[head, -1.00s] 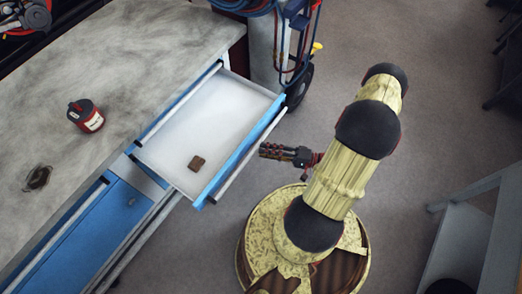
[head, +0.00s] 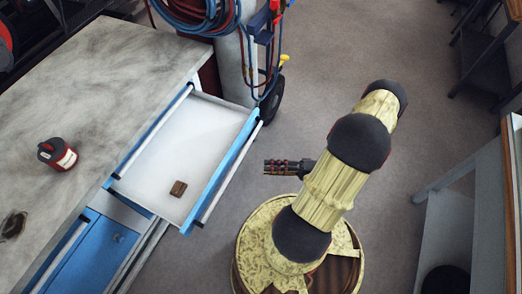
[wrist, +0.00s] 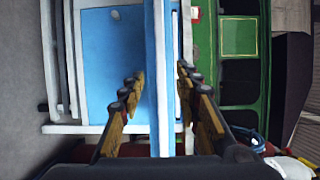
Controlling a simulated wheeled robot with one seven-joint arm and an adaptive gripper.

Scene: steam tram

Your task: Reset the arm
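My gripper (head: 268,167) is beside the open drawer (head: 196,150) in the head view, just right of its blue front and apart from it. In the wrist view my gripper (wrist: 158,85) has its two fingers spread apart, with nothing held between them. The blue edge of the drawer (wrist: 160,60) shows beyond and between the fingers. A small brown block (head: 178,188) lies inside the drawer near its front corner.
A gas cylinder cart with hoses (head: 255,60) stands behind the drawer. A grey shelf unit (head: 448,225) is at the right. The floor between is clear.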

